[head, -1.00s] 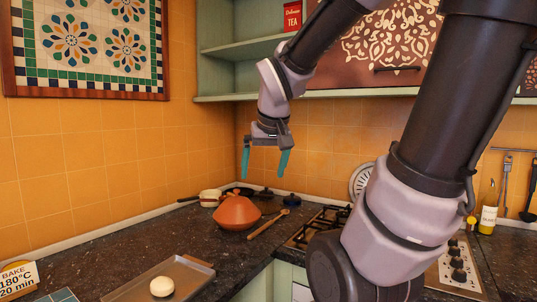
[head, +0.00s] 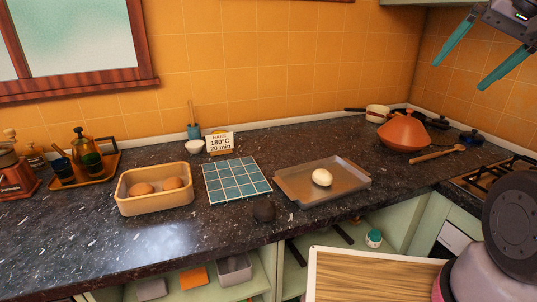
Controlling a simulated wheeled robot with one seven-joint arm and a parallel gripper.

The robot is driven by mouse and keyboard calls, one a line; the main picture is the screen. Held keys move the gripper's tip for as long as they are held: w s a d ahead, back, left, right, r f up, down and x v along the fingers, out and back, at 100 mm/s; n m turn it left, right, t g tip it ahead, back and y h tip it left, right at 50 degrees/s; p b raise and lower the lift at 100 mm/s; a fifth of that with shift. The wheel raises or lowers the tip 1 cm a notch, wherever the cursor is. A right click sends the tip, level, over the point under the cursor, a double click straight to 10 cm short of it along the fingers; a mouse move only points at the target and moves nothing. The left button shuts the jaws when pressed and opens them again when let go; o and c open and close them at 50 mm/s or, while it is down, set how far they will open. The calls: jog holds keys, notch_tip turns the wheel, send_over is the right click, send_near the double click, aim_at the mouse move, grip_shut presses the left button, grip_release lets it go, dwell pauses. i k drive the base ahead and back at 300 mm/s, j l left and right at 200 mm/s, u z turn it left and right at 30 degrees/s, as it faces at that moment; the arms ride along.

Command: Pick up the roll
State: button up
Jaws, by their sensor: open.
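A pale round roll (head: 322,177) lies on a grey metal baking tray (head: 352,181) on the dark counter. Two brown rolls (head: 141,189) sit in a tan rectangular bin (head: 155,206) to the left. My gripper (head: 461,74) is at the upper right, high above the counter. Its teal fingers are spread apart with nothing between them, well away from all the rolls.
A blue tiled mat (head: 236,181) lies between bin and tray, with a bake sign (head: 220,143) behind it. An orange tagine (head: 404,133), a wooden spoon (head: 438,154) and a stove (head: 498,183) are at the right. A tray with a coffee pot (head: 85,151) stands at the left.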

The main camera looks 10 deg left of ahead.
aim_at(264, 210)
jog(key=k+u, duration=0.15)
jog(key=u, duration=0.2)
jog(key=k+j+u, duration=0.1)
jog(key=u, duration=0.25)
jog(key=k+j+u, duration=0.1)
jog(key=u, duration=0.25)
